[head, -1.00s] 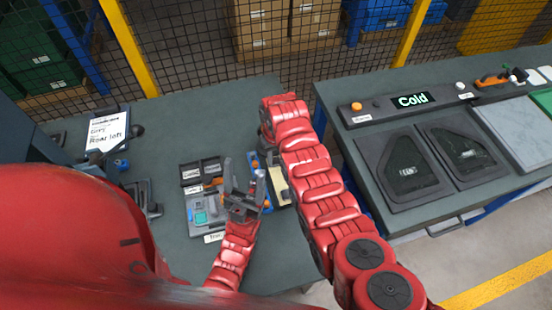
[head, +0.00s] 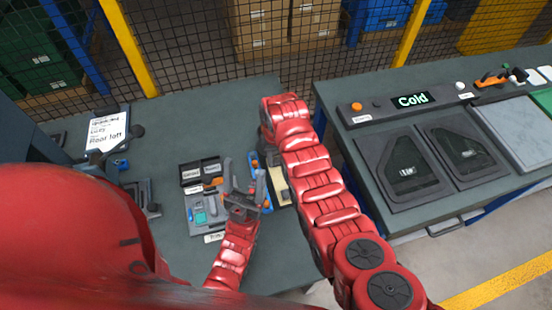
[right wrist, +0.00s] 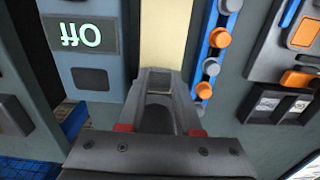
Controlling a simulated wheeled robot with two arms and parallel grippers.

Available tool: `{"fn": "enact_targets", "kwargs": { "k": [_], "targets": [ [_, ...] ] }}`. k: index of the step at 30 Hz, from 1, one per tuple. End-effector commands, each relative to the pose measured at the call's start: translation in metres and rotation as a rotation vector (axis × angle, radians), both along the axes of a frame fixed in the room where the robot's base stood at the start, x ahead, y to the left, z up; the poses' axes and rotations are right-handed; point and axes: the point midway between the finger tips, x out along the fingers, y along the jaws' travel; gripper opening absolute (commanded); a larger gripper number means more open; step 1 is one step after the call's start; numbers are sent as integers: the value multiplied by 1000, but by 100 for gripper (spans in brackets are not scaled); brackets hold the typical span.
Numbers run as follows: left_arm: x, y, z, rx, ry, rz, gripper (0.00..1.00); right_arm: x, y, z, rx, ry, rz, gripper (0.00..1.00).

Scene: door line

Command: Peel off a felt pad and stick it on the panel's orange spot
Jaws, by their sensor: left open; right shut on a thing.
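My left gripper (head: 243,188) stands with its fingers apart over the right side of the parts tray (head: 195,228). A small teal square (head: 201,217) lies in the tray. A pale beige strip (head: 279,184) lies right of that gripper. In the right wrist view the beige strip (right wrist: 165,35) runs up from between the fingertips of my right gripper (right wrist: 163,78), which is shut on it. My right arm hides that gripper in the head view. Two dark door panels (head: 403,168) (head: 466,153) lie on the right bench. I cannot make out an orange spot on either.
A blue rail with orange knobs (right wrist: 208,65) lies beside the strip. A grey box with a lit display (right wrist: 87,36) is on its other side. A clipboard (head: 106,132) lies at the left. The bench console (head: 410,100) reads "Cold". The back of the left table is clear.

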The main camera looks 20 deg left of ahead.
Motion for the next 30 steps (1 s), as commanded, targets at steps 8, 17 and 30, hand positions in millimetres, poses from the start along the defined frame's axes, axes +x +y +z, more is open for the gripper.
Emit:
{"fn": "enact_targets", "kwargs": {
  "k": [8, 17, 30],
  "targets": [
    [0, 0, 0, 0, 0, 0, 69, 0, 0, 0, -1, 1, 0, 0],
    [0, 0, 1, 0, 0, 0, 69, 0, 0, 3, -1, -1, 0, 0],
    [0, 0, 9, 0, 0, 0, 69, 0, 0, 26, 0, 0, -1, 0]
  ]
}}
